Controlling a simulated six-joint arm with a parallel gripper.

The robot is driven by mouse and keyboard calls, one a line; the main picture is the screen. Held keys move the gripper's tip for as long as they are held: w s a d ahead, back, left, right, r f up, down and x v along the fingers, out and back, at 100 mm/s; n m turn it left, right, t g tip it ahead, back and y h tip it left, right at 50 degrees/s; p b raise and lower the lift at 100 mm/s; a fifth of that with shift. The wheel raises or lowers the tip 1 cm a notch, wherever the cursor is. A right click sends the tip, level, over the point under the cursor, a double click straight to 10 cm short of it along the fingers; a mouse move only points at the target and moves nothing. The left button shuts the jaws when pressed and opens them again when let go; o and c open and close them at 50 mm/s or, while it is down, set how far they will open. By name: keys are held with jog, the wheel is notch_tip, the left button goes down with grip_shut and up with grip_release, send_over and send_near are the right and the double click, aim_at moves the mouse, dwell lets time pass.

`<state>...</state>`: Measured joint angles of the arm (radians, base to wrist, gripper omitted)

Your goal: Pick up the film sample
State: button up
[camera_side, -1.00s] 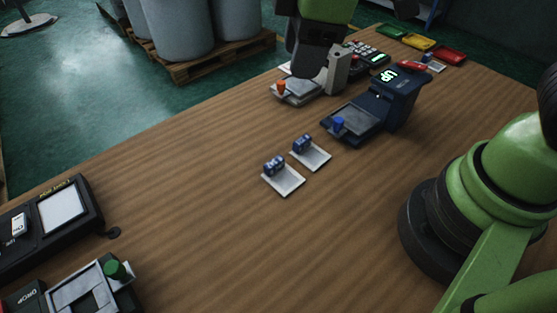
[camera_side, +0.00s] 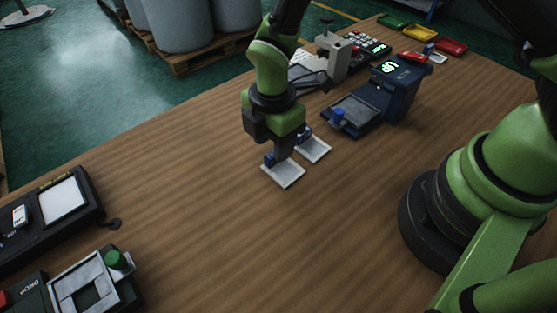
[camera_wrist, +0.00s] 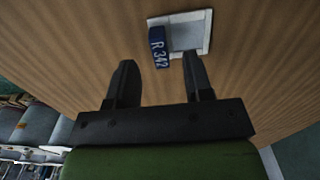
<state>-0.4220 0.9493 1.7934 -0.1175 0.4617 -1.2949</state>
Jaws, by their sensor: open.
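Two film samples lie side by side on the wooden table in the side view. Each is a pale square plate with a blue tag block at one edge: the nearer sample (camera_side: 284,177) and the farther sample (camera_side: 316,150). My gripper (camera_side: 282,158) points down over them, partly hiding their blue tags. In the wrist view my gripper (camera_wrist: 158,62) is open, with its two dark fingers apart. One film sample (camera_wrist: 186,36) lies beyond the fingertips, its blue tag marked "R 342" lined up between them. I cannot tell whether the fingers touch the tag.
A dark blue device with a green display (camera_side: 391,70) stands behind right of the samples. Another grey device (camera_side: 331,52) stands farther back. Green, yellow and red trays (camera_side: 421,38) sit at the far end. Dark devices occupy the front left. The table's middle is clear.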

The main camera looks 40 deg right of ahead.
aim_at(283, 166)
jog(key=shift+f, duration=1.45)
grip_shut()
jog(key=shift+r, duration=0.1)
